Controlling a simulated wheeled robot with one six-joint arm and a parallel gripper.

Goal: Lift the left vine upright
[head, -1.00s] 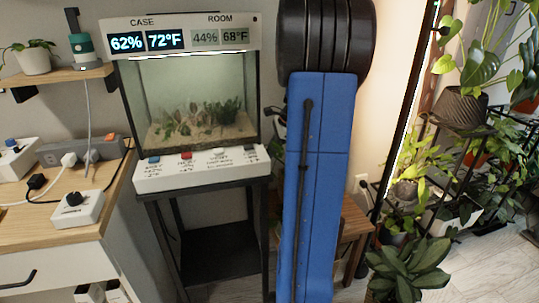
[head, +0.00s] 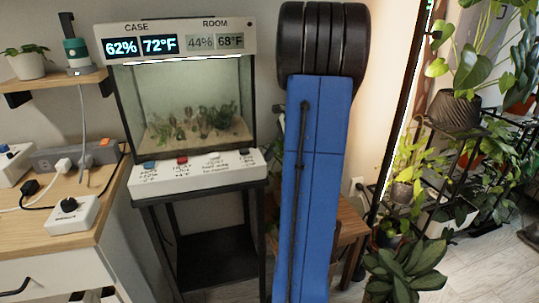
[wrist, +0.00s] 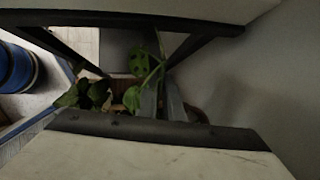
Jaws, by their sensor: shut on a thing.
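In the wrist view, my gripper (wrist: 162,98) shows as grey fingers beyond a dark bar and a pale surface. It is shut on a thin green vine (wrist: 161,58) whose stem rises from between the fingertips. Green leaves (wrist: 139,58) lie around the stem, and more leaves (wrist: 75,95) hang to the left of the fingers. Whether this is the left vine I cannot tell from the wrist view alone. In the head view my blue arm stands in the middle, and the gripper is out of sight.
In the head view, a glass case (head: 190,108) stands on a black stand left of my arm. A wooden bench (head: 30,215) with plugs and switches is further left. Plants on a dark rack (head: 462,140) fill the right. Dark bars (wrist: 120,18) cross the top of the wrist view.

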